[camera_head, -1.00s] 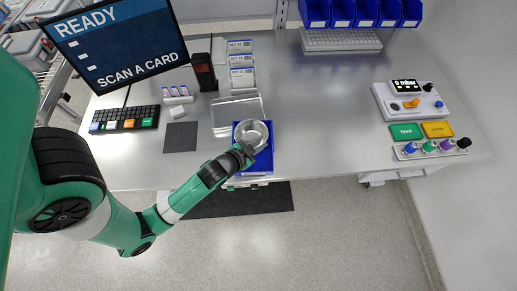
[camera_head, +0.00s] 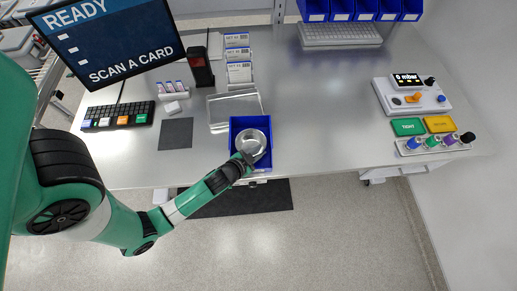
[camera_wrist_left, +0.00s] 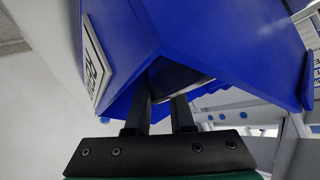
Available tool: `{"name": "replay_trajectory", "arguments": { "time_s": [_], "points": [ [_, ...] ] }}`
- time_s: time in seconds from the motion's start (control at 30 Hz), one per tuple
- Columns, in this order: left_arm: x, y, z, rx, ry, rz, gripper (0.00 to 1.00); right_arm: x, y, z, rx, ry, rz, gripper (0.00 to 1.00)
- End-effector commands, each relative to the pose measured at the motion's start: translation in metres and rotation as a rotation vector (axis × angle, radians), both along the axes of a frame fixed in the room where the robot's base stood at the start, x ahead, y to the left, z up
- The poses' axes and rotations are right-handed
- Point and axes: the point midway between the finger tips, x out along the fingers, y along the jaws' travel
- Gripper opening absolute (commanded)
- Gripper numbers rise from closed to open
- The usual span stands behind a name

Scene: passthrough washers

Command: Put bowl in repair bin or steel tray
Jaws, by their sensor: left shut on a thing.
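The round silver bowl (camera_head: 251,142) is at the blue bin (camera_head: 236,124), within its outline in the head view. My left gripper (camera_head: 243,160) is shut on the bowl's near side. In the left wrist view, the left gripper's fingers (camera_wrist_left: 160,98) reach up against the blue bin (camera_wrist_left: 215,35), which carries a white label. The bowl is mostly hidden there; a thin pale edge between the fingers may be its rim. I cannot tell whether the bowl touches the bin floor. A shallow shiny tray (camera_head: 212,123) lies just behind the bin. My right gripper is not in view.
A dark mat (camera_head: 176,134), keyboard (camera_head: 118,117) and monitor (camera_head: 110,45) are to the left. White boxes (camera_head: 239,72) and a black-and-red device (camera_head: 200,68) stand behind the tray. A gauge console (camera_head: 411,98) is at right. The table's middle (camera_head: 320,120) is clear.

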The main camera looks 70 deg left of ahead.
Motion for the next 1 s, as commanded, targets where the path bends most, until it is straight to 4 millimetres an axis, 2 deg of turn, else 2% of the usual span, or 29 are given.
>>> {"name": "replay_trajectory", "arguments": {
  "time_s": [0.1,0.13,0.3,0.67,0.77,1.0],
  "points": [
    [0.000,0.000,-0.004,0.000,-0.001,0.000,0.00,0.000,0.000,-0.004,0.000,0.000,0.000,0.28],
    [0.000,0.000,-0.003,0.000,0.000,0.000,0.25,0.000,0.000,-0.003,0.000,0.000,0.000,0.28],
    [0.000,0.000,-0.002,0.000,0.000,0.000,0.52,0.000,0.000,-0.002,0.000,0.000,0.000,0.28],
    [-0.002,-0.002,0.003,0.000,0.001,-0.001,0.52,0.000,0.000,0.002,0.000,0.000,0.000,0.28],
    [-0.013,-0.009,0.010,0.001,0.001,-0.003,0.52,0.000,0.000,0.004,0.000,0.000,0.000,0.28],
    [-0.056,-0.038,0.038,0.000,0.003,-0.007,0.52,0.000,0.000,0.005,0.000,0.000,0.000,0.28]
  ]
}}
